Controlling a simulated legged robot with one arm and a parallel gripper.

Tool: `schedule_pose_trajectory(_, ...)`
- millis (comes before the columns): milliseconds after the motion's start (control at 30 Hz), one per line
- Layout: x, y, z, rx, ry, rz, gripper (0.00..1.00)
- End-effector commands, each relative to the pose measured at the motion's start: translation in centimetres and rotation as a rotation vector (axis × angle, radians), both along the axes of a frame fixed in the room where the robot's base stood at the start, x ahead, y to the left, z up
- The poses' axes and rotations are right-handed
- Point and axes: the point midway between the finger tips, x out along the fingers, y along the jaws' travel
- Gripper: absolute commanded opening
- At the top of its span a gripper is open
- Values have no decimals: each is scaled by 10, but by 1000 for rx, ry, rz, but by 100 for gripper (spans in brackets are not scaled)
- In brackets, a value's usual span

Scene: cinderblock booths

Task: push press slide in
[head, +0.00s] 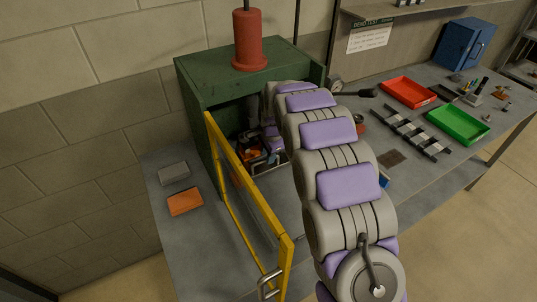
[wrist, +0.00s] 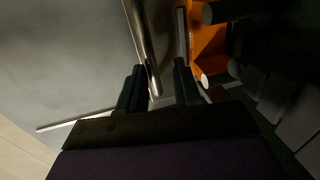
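The green press (head: 197,90) stands on the table with a red cylinder (head: 248,40) on top. Its yellow-framed door (head: 247,180) is swung open toward me. Inside is the slide (head: 272,165), a low metal tray with orange and dark parts on it, partly hidden by my arm. My arm reaches into the press opening, and my gripper is mostly hidden there in the head view. In the wrist view, my gripper's (wrist: 158,82) dark fingers are apart, with a curved metal bar (wrist: 146,50) reaching down between them. I cannot tell whether they touch it. An orange part (wrist: 207,48) is right of the fingers.
A grey block (head: 174,173) and an orange block (head: 185,201) lie left of the door. The open door stands close left of my arm.

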Motion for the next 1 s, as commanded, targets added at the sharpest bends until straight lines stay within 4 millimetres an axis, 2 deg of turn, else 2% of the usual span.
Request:
schedule_pose_trajectory(300, -2, -2, 1, 0, 3, 1, 39)
schedule_pose_trajectory(433, -3, -3, 13, 1, 0, 1, 39)
schedule_pose_trajectory(567, -7, -5, 35, 0, -1, 0, 39)
schedule_pose_trajectory(1000, -21, -12, 131, -2, -4, 1, 39)
